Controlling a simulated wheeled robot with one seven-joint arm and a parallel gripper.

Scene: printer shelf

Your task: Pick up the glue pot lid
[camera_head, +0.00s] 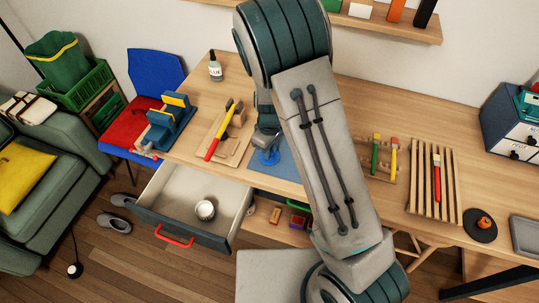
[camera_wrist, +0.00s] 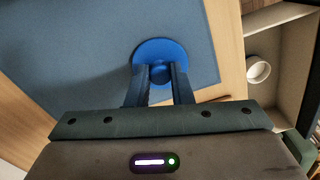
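The glue pot lid is a flat blue disc with a small round knob. It lies at the blue mat in the head view (camera_head: 268,158) and shows in the wrist view (camera_wrist: 150,49). My gripper (camera_wrist: 160,73) points down over it. Whether the lid is off the mat cannot be told. A small round whitish pot (camera_head: 205,210) stands in the open drawer; it also shows in the wrist view (camera_wrist: 257,70).
The blue mat (camera_wrist: 60,40) lies on the wooden table (camera_head: 330,95). The open drawer (camera_head: 180,182) juts out in front. A red-and-yellow tool (camera_head: 224,131) lies left of my gripper; a glue bottle (camera_head: 215,69) stands behind. Tools and a slatted rack (camera_head: 423,185) are to the right.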

